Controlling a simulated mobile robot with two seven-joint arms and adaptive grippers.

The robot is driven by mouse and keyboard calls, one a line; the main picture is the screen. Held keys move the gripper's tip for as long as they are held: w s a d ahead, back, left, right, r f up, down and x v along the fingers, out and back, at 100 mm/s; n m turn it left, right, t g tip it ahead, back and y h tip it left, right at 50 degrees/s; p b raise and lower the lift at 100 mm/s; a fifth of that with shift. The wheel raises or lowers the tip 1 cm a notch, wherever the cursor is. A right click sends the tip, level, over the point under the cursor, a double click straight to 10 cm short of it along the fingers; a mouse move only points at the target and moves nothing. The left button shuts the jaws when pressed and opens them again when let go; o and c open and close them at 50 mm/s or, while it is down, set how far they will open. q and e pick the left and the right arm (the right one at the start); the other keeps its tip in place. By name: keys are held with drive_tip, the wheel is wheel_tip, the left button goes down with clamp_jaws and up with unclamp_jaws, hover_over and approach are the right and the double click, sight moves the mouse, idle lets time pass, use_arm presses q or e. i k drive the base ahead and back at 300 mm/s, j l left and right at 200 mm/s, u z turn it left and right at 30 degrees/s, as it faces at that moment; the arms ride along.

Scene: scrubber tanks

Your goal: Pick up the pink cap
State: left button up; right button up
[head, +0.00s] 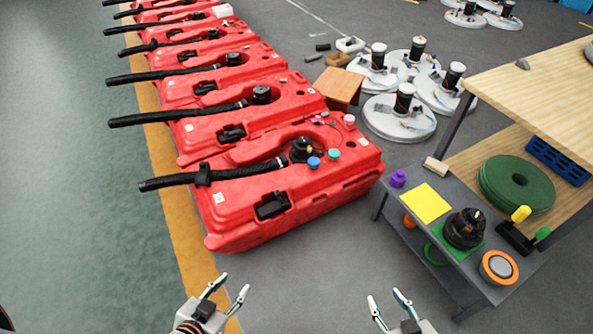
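A small pink cap (349,119) sits on the back right part of the nearest red tank (300,200). A blue cap (313,162) and a teal cap (334,154) sit nearer on the same tank, beside a black fitting (303,148). My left gripper (231,284) is open and empty, over the floor in front of the tank. My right gripper (386,296) is also open and empty, over the floor to the right. Both are well apart from the pink cap.
More red tanks (215,108) with black hoses line up behind. A grey cart (450,215) at right holds a purple cap (398,178), a yellow sheet (426,203) and a black part (464,228). White discs (398,118) lie behind. The floor in front is clear.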

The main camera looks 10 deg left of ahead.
sight(350, 120)
drive_tip(key=u, duration=0.3)
drive_tip(key=i+l+u, duration=0.25)
drive_tip(key=u, duration=0.15)
drive_tip(key=i+l+u, duration=0.3)
drive_tip(key=u, duration=0.15)
drive_tip(key=i+l, duration=0.15)
drive_tip(key=l, duration=0.25)
drive_tip(key=i+l+u, duration=0.1)
drive_tip(key=l, duration=0.25)
drive_tip(key=i+l, duration=0.25)
drive_tip(key=l, duration=0.15)
drive_tip(key=i+l+u, duration=0.1)
drive_tip(key=l, duration=0.3)
drive_tip(key=i, duration=0.1)
